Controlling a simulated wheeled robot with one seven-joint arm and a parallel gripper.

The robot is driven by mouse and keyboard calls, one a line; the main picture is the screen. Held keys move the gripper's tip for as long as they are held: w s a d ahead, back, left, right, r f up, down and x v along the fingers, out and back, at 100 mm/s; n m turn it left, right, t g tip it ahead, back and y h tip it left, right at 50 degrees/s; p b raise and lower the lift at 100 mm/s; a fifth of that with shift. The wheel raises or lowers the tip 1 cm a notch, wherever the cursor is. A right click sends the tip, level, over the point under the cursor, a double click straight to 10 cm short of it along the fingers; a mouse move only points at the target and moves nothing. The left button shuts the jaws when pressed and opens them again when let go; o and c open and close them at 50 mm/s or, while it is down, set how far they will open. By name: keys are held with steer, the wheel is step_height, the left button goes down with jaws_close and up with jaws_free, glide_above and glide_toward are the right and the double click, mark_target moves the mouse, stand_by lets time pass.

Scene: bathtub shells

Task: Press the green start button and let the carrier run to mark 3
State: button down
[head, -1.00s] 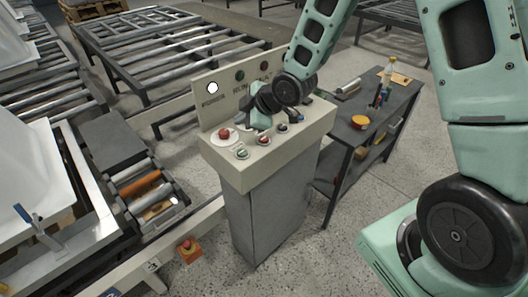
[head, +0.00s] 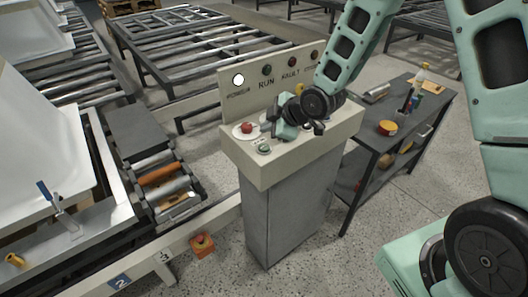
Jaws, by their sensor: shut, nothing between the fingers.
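The control box (head: 250,168) stands in the middle on a grey pedestal. Its green button (head: 263,146) shows at the front left of the top. My gripper (head: 285,132) is shut and empty, low over the top just right of and behind the green button. I cannot tell whether it touches the panel; it hides the controls beneath it. The white POWER lamp (head: 238,79) is lit; the RUN lamp (head: 267,70) looks dark green. A white tub shell (head: 45,125) rests at the left on what looks like the carrier.
A red mushroom button (head: 246,128) on a round pale plate lies left of my gripper. A dark side table (head: 395,150) with small items stands close right. Floor is clear in front.

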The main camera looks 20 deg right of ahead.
mark_target(267, 148)
steer(key=shift+f+b, duration=1.25)
steer(key=shift+f, duration=0.7)
steer(key=shift+f, duration=0.1)
stand_by(0.4)
steer(key=shift+f+b, duration=0.3)
steer(key=shift+b, duration=0.2)
